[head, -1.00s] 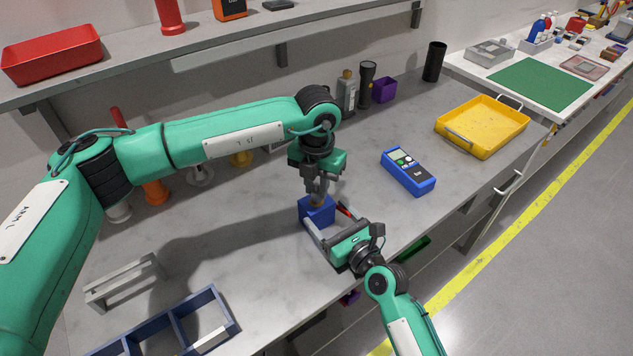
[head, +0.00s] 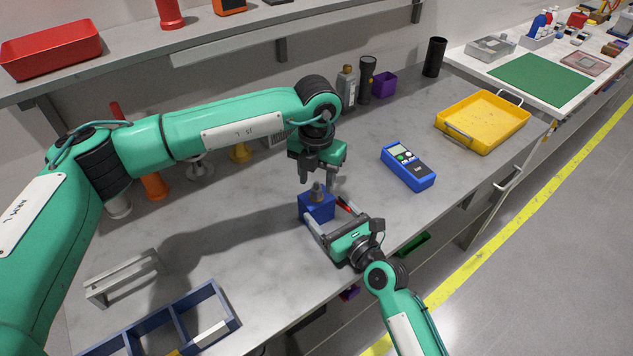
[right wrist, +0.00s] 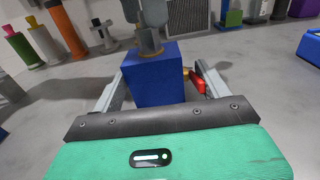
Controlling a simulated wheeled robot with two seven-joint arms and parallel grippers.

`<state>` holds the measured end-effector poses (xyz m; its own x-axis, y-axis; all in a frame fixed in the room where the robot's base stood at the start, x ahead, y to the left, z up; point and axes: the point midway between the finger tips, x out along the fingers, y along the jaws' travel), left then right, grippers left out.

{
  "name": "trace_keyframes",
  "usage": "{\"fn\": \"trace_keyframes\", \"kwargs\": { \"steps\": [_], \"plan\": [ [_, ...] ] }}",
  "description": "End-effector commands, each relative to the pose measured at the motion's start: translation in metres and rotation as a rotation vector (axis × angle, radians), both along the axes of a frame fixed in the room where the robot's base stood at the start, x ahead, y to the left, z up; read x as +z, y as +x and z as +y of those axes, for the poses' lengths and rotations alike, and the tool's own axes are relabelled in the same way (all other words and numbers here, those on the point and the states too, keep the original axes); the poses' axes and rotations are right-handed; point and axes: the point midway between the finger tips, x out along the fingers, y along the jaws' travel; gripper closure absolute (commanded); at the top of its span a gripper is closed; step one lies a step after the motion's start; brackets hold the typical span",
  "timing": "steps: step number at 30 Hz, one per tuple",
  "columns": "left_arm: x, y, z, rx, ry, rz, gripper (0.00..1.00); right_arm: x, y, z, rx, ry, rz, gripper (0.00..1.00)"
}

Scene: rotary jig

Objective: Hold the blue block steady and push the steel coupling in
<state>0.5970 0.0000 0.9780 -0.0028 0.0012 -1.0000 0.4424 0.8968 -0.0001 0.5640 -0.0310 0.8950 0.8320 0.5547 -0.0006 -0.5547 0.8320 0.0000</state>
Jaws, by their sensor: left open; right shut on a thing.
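The blue block (head: 317,208) stands on the grey bench; it also shows in the right wrist view (right wrist: 155,75). My right gripper (head: 318,221) is shut on the block, one finger along each side. The steel coupling (head: 317,189) stands upright at the top of the block. In the right wrist view the coupling (right wrist: 153,14) is above a brass-coloured ring (right wrist: 150,48) at the block's top; how deep it sits I cannot tell. My left gripper (head: 317,180) is open above the block, its fingers apart around the coupling's upper part.
A small red object (head: 344,204) lies just right of the block, close to my right finger. A blue meter (head: 408,167) and a yellow tray (head: 483,122) are to the right. A grey rack (head: 122,279) and a blue divided tray (head: 165,325) are at the front left.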

Motion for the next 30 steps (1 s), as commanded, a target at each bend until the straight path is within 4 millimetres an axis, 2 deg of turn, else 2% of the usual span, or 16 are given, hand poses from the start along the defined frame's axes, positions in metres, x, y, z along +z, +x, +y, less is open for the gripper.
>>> {"fn": "trace_keyframes", "kwargs": {
  "steps": [6,13,19,30],
  "plan": [
    [0.049,0.001,0.0,-0.002,-0.001,-0.005,0.53,-0.001,0.0,0.0,0.001,-0.001,0.003,0.59],
    [0.088,0.001,0.0,-0.001,-0.002,-0.004,0.53,-0.001,0.0,0.0,0.001,0.0,0.002,0.59],
    [0.1,0.0,0.0,-0.001,0.0,0.0,0.53,-0.001,0.0,0.0,0.001,0.0,0.002,0.59],
    [0.101,0.0,0.0,-0.001,0.0,-0.001,0.53,-0.001,0.0,0.0,0.001,0.0,0.002,0.59]
  ]
}}
